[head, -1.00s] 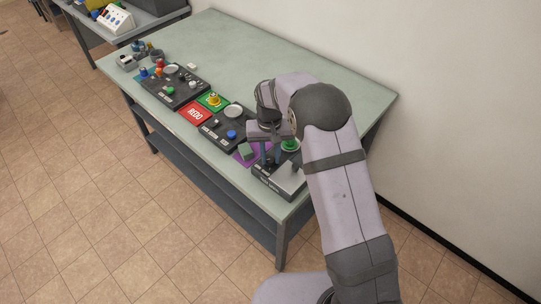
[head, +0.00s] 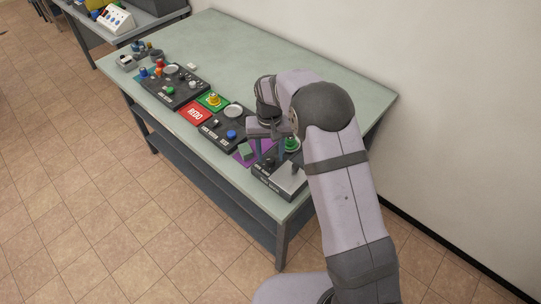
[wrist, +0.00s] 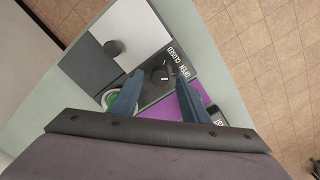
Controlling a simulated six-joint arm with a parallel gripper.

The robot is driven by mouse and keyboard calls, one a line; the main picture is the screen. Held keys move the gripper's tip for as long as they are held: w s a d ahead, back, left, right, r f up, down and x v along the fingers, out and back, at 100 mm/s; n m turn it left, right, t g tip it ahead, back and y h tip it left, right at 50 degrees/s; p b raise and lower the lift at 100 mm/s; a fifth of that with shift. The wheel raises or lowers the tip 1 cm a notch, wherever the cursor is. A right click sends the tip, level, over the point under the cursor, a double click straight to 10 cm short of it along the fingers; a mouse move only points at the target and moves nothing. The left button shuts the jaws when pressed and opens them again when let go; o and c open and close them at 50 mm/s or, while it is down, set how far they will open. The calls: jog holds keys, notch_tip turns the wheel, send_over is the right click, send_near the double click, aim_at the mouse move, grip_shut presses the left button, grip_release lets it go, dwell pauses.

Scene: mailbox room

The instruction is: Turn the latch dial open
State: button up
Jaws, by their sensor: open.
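The latch dial (wrist: 159,74) is a small black knob with a pale pointer mark, on a dark panel lettered OPEN and CLOSED in the wrist view. The panel belongs to a dark box with a silver lid (wrist: 130,30) bearing a black knob (wrist: 114,48). The box's silver lid also shows in the head view (head: 289,180). My gripper (wrist: 159,82) is open, with its blue fingers apart and the dial visible just beyond the gap between their tips. I cannot tell whether they touch anything. In the head view my gripper (head: 267,150) hangs over the box's far left part and hides the dial.
A green round piece (wrist: 112,99) sits beside the left finger. A purple mat (wrist: 165,108) adjoins the box. Further left on the table are a dark panel with a blue button (head: 231,134), a red mat (head: 195,113) and more controls. The table's back is clear.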

aim_at(273, 161)
notch_tip(273, 161, up, 6)
jog(key=shift+a+r+b, duration=0.1)
jog(key=shift+b, duration=0.65)
jog(key=shift+s+d+r, duration=0.2)
jog(key=shift+s+d, duration=0.2)
jog(key=s+d, duration=0.5)
jog(key=s, duration=0.8)
jog(key=s+d, duration=0.6)
jog(key=s, duration=0.7)
jog(key=shift+f, duration=0.45)
jog(key=shift+c, duration=0.7)
